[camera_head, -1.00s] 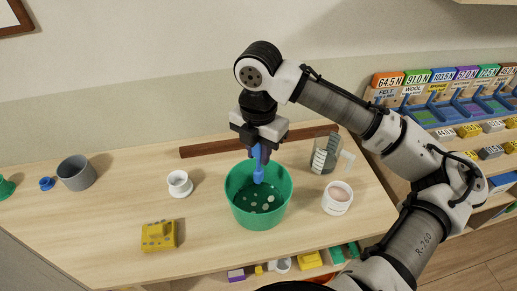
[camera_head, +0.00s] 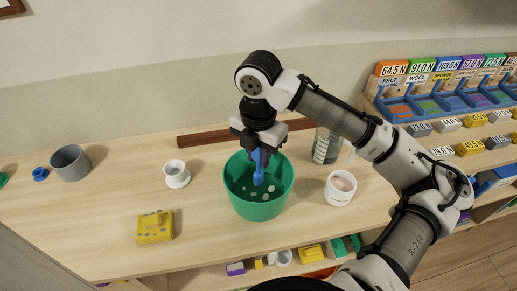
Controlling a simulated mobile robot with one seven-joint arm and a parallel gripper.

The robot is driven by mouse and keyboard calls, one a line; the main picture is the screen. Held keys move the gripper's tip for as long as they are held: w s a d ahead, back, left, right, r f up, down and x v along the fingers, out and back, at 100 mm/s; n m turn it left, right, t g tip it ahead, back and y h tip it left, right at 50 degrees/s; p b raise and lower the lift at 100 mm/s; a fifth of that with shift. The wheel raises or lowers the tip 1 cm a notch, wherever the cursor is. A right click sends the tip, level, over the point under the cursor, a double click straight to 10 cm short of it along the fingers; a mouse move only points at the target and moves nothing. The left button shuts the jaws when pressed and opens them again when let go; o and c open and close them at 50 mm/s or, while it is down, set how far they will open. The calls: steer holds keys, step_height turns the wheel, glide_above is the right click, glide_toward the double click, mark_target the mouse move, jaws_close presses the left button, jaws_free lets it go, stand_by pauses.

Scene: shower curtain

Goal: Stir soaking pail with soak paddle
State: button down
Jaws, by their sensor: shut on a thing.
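The green soaking pail (camera_head: 258,208) stands upright on the wooden table, with dark liquid and several pale bits inside. My gripper (camera_head: 259,146) is above the pail's far side, pointing down. It is shut on the blue soak paddle (camera_head: 258,168), which hangs down roughly upright inside the pail. The paddle's lower end is at the pail's contents; whether it touches the bottom is hidden. The paddle's top is hidden in the jaws.
Right of the pail are a clear measuring jug (camera_head: 326,147) and a white tub (camera_head: 340,188). Left are a white cup (camera_head: 176,174), a yellow block (camera_head: 155,227), a grey cup (camera_head: 70,163) and a small blue piece (camera_head: 40,174). A dark wooden strip (camera_head: 205,138) lies behind.

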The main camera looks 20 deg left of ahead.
mark_target(258, 172)
step_height(258, 172, down, 6)
steer(key=b, duration=0.3)
steer(key=shift+f, duration=0.15)
